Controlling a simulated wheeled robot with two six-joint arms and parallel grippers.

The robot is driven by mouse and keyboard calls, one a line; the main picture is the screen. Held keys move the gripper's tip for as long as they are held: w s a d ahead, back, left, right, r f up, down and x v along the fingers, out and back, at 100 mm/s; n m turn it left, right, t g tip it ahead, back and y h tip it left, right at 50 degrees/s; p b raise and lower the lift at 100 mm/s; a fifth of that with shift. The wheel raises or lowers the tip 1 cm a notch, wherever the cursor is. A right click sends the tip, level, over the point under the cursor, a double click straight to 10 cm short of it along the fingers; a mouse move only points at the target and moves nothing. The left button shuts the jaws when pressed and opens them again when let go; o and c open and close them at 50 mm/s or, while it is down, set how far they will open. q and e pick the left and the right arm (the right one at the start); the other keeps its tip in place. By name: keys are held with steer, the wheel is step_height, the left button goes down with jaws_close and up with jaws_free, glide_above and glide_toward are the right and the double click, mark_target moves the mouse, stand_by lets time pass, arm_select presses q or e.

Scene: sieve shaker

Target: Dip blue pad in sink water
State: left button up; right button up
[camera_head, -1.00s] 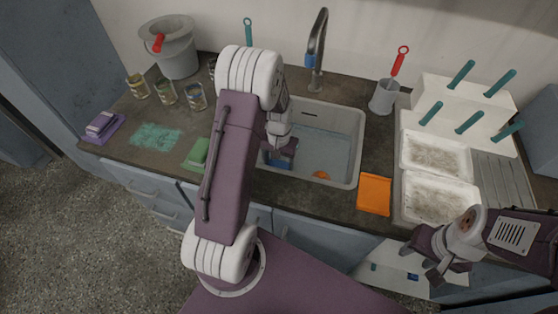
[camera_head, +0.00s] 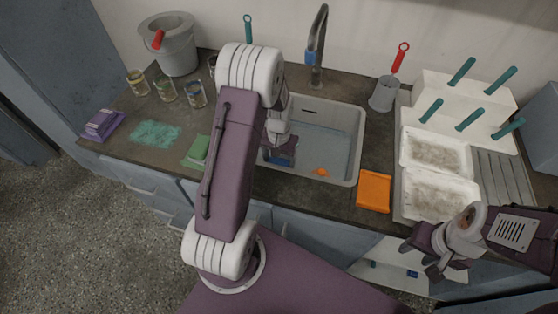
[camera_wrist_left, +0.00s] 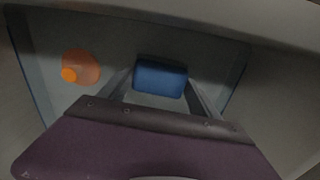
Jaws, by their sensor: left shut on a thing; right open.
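The blue pad (camera_wrist_left: 160,78) is between the fingers of my left gripper (camera_wrist_left: 160,88), which is shut on it. In the head view my left gripper (camera_head: 282,152) is down inside the sink (camera_head: 357,125), at its left side. The pad is mostly hidden there by the gripper. The sink holds grey-blue water (camera_head: 325,150). I cannot tell exactly how deep the pad sits in the water. My right gripper (camera_head: 436,262) is open and empty in front of the counter at the lower right.
An orange plug-like thing (camera_head: 321,171) is in the sink. A tap (camera_head: 317,45) stands behind. A green pad (camera_head: 197,150), purple pads (camera_head: 102,125) and several jars (camera_head: 195,94) are left.

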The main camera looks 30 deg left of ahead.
step_height(320, 180, up, 18)
steer(key=p, duration=1.7)
steer(key=shift+r, duration=0.1)
